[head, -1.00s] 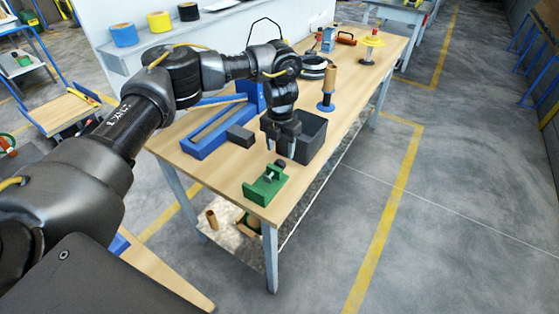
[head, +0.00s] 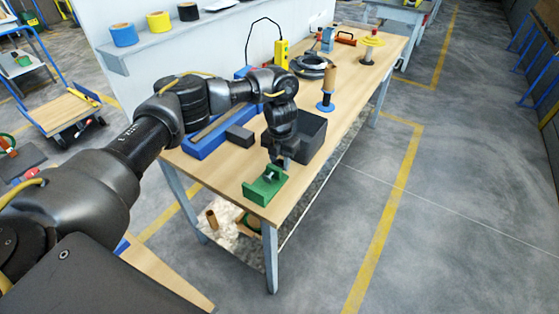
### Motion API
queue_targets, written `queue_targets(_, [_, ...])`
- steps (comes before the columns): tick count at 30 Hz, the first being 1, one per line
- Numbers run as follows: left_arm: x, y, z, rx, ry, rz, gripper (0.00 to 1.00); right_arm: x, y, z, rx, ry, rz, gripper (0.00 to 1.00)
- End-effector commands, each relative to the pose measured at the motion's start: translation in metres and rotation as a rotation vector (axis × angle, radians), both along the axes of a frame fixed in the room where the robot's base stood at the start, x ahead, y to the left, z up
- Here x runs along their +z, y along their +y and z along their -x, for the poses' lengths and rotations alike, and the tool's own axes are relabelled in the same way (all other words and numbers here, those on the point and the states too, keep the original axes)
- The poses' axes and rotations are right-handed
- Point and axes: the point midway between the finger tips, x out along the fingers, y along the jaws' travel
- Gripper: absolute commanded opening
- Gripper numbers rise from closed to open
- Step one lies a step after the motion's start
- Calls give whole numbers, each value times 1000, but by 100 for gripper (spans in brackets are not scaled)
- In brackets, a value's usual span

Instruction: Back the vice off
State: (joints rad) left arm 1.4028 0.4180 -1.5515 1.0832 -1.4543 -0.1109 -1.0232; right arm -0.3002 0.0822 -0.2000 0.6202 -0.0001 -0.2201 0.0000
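The green vice (head: 262,190) sits on the near corner of the wooden bench. Its small grey screw end shows at its top right. My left gripper (head: 277,163) points down at the back of the vice, right by its screw. Its fingertips are small and dark against the vice, so I cannot tell whether they touch the screw or are shut on it. The screw's handle is mostly hidden by the gripper. My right gripper is not in view.
A dark grey block (head: 240,135) and a blue frame (head: 205,146) lie to the left. A blue-based spindle with a brown tube (head: 327,88) stands farther back. The bench's front edge is close to the vice.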

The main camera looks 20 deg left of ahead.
Motion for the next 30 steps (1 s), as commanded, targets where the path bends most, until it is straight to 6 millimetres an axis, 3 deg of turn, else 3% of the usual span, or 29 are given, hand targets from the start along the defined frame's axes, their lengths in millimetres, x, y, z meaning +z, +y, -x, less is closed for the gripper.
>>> queue_targets(3, [0, 0, 0, 0, 0, 0, 11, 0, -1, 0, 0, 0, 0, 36])
queue_targets(11, [3, -3, 1, -4, -14, -111, 11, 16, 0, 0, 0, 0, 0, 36])
queue_targets(18, [0, -2, 0, 1, -18, -123, 11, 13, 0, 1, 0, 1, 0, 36])
queue_targets(19, [0, -2, 0, 1, -18, -123, 35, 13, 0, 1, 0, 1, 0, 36])
queue_targets(24, [0, -2, 0, 0, -18, -123, 56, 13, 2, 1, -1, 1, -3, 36])
queue_targets(30, [0, -2, 0, 0, -18, -123, 56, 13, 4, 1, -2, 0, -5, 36])
